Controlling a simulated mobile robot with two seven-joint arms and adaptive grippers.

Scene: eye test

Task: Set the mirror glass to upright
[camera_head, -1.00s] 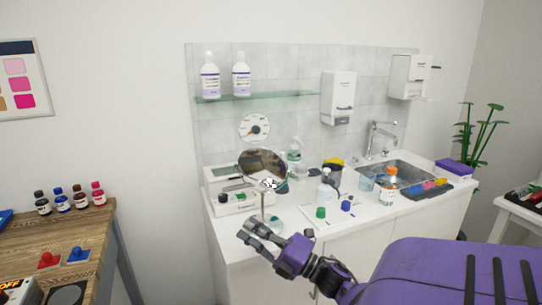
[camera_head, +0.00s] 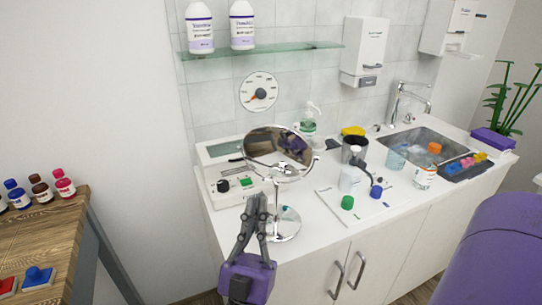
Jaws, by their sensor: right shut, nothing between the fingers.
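The round mirror glass (camera_head: 278,148) stands near the front left of the white counter. It looks wider than tall, tilted rather than upright, and reflects dark and pale shapes. Its round chrome base (camera_head: 287,226) rests on the counter, with the stem between partly hidden. My right gripper (camera_head: 259,202) is shut and empty, its fingers pointing up. It is below the glass, in front of and left of the base; I cannot tell whether it touches the stand. My left gripper is not in view.
A white device with knobs (camera_head: 222,187) stands behind left of the mirror. A white board (camera_head: 372,210) with green and blue caps lies to the right, near bottles and the sink (camera_head: 420,147). A glass shelf (camera_head: 265,50) hangs above. A wooden table (camera_head: 45,240) is at left.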

